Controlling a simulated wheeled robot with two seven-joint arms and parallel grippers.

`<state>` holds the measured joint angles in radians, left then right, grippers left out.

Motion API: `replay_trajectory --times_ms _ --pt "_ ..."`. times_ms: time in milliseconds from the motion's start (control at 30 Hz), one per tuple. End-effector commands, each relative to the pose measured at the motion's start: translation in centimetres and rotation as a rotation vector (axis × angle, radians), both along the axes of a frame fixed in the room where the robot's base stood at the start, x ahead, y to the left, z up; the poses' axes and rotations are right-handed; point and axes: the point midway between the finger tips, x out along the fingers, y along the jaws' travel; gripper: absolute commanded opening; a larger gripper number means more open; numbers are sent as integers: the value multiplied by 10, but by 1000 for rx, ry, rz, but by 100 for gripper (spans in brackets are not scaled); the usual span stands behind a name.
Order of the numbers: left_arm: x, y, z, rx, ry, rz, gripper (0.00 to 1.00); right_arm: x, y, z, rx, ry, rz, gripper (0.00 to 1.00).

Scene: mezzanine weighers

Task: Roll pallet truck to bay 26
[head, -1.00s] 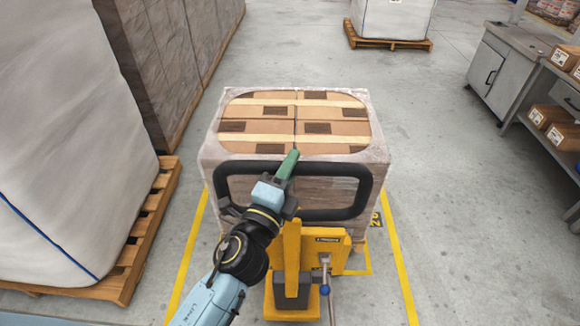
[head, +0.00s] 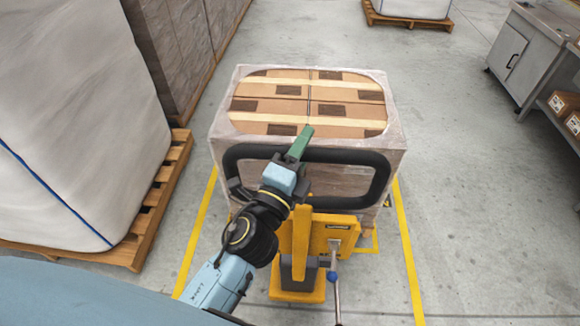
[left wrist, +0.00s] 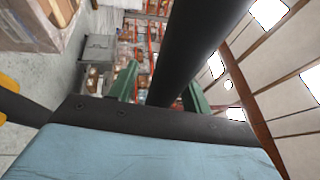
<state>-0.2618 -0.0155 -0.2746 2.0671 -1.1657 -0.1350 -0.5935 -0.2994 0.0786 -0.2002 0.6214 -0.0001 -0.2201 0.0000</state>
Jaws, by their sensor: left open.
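The yellow pallet truck (head: 330,234) stands ahead of me, below the middle of the head view. Its black looped handle (head: 345,155) faces me. Beyond the handle, a wrapped load of brown cartons (head: 320,105) sits over the truck; the forks are hidden. My left gripper (head: 302,143) is at the handle's top bar, left of its middle. In the left wrist view, the black bar (left wrist: 184,50) passes between the open green fingers, which stand apart on either side; I cannot tell whether either touches it. My right gripper is out of view.
A tall white sack on a wooden pallet (head: 155,210) stands close on the left, with wrapped stacks (head: 185,45) behind it. A grey bench (head: 525,55) with cartons is at right. Another pallet (head: 405,20) is at top. Yellow floor lines (head: 408,250) flank the truck; floor at right is clear.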

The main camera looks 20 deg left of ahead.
Motion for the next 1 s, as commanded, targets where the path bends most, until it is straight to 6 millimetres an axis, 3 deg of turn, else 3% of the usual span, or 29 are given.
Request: replay_trajectory --times_ms 600,800,1000 --pt "-104 13 -23 -1 3 2 49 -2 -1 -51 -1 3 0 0" --pt "-122 15 -25 0 2 1 49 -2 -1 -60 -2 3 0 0" --pt "-127 15 -23 2 -1 0 49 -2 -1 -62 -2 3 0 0"
